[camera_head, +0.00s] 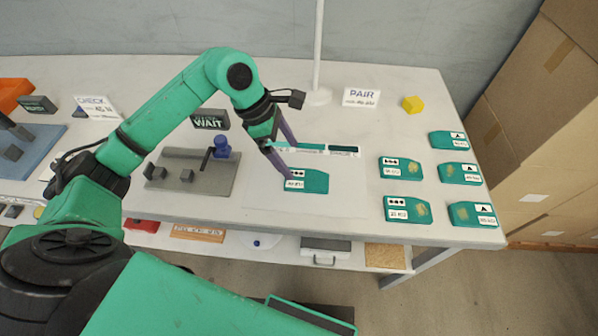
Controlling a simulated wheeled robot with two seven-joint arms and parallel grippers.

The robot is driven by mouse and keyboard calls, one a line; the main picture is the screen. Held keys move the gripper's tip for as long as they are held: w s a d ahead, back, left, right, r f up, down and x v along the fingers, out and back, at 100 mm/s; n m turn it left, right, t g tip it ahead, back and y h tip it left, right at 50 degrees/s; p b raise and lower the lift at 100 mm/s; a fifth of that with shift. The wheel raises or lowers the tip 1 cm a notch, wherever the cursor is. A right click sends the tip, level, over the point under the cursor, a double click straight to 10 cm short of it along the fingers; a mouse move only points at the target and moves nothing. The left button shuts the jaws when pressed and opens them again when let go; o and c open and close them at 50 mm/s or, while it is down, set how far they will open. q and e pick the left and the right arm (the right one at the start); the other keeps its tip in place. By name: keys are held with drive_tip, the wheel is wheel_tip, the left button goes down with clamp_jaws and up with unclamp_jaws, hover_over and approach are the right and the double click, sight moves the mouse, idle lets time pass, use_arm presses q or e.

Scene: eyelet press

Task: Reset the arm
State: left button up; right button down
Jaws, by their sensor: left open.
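My left arm reaches in from the left over the white table (400,95). My left gripper (291,162) is open and empty, with its two dark fingers apart. One fingertip is close to the back edge of a teal card-like piece (312,182) lying on a pale mat (345,202); I cannot tell whether it touches. A small blue device with a black lever (220,148) stands on a grey plate (215,188) to the left of the gripper. My right gripper is not in view.
Several teal pieces (402,168) with white labels lie at the right. A PAIR sign (361,97), a yellow block (413,104) and a white pole (318,60) stand behind. A WAIT sign (209,119) stands behind the grey plate. Cardboard boxes (540,110) are beyond the right edge.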

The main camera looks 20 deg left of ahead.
use_arm(q)
drive_tip(key=v, duration=0.3)
drive_tip(key=shift+a+r, duration=0.1)
drive_tip(key=shift+r, duration=0.2)
